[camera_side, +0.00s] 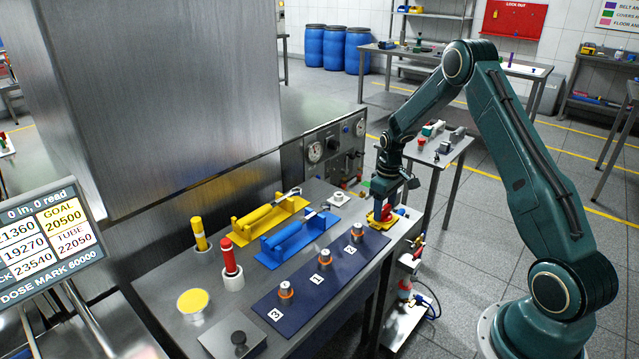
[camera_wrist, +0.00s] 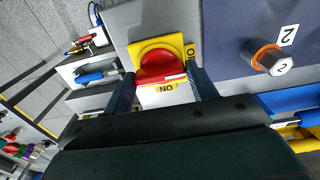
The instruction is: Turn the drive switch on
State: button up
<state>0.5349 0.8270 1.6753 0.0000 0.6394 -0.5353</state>
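The drive switch is a red rotary knob (camera_wrist: 158,68) on a square yellow plate (camera_wrist: 143,45). The plate carries an "ON" label at its lower edge and an "O" mark at its right edge in the wrist view. A white stripe shows on the knob's lower right side; its exact setting is hard to tell. In the side view the switch (camera_side: 382,213) sits at the right end of the bench, below my gripper (camera_side: 386,199). In the wrist view my gripper (camera_wrist: 162,80) is open, one finger on each side of the knob. Gaps show; contact cannot be told.
A dark blue panel (camera_side: 325,262) with numbered orange-ringed posts lies beside the switch. Blue (camera_side: 298,240) and yellow (camera_side: 268,215) handled fixtures, a red-topped post (camera_side: 229,258) and a gauge panel (camera_side: 335,148) stand farther along the bench. A small side table (camera_side: 436,150) stands behind my gripper.

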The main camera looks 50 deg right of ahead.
jog(key=c, duration=0.4)
jog(key=shift+c, duration=0.2)
jog(key=shift+m, duration=0.4)
jog(key=m, duration=0.3)
jog(key=shift+m, duration=0.3)
jog(key=m, duration=1.3)
jog(key=shift+m, duration=0.3)
